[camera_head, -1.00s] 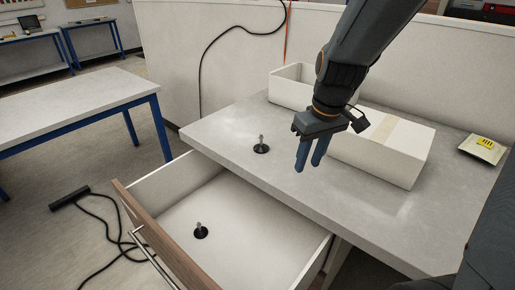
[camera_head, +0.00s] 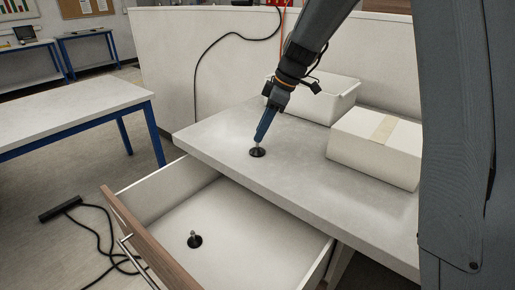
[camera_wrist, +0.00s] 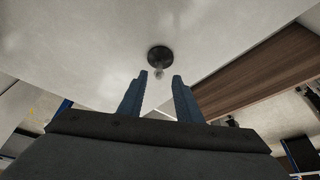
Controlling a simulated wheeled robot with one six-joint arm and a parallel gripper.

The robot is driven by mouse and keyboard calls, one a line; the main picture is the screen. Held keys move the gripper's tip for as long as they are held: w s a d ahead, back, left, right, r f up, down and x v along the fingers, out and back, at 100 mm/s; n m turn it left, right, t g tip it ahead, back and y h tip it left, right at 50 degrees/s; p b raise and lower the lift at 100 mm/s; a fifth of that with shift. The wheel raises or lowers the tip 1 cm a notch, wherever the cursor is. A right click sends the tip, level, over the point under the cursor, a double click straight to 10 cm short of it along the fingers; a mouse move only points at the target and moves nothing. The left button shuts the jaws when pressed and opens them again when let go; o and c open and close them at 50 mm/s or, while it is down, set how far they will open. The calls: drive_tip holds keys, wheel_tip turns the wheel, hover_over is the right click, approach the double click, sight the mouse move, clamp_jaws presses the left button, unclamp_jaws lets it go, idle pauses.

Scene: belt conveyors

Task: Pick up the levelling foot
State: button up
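A levelling foot with a round black base (camera_head: 257,153) stands upright on the grey worktop near its left edge. My gripper (camera_head: 261,139) points down at it from above, its fingertips close over the stem. In the wrist view the two blue fingers of my gripper (camera_wrist: 160,75) are apart. The foot's black base (camera_wrist: 160,54) shows just beyond them, its pale stem end lined up with the gap. Whether the fingers touch the stem cannot be told. A second levelling foot (camera_head: 195,240) stands in the open drawer (camera_head: 240,250).
The drawer's wooden front (camera_head: 150,240) juts out at the left. A white low wall (camera_head: 190,60) runs behind the worktop.

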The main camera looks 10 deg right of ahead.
sight(257, 145)
drive_tip(key=shift+p+x, duration=0.85)
drive_tip(key=shift+x, duration=1.25)
drive_tip(key=shift+d+f, duration=0.1)
drive_tip(key=shift+d, duration=0.05)
clamp_jaws()
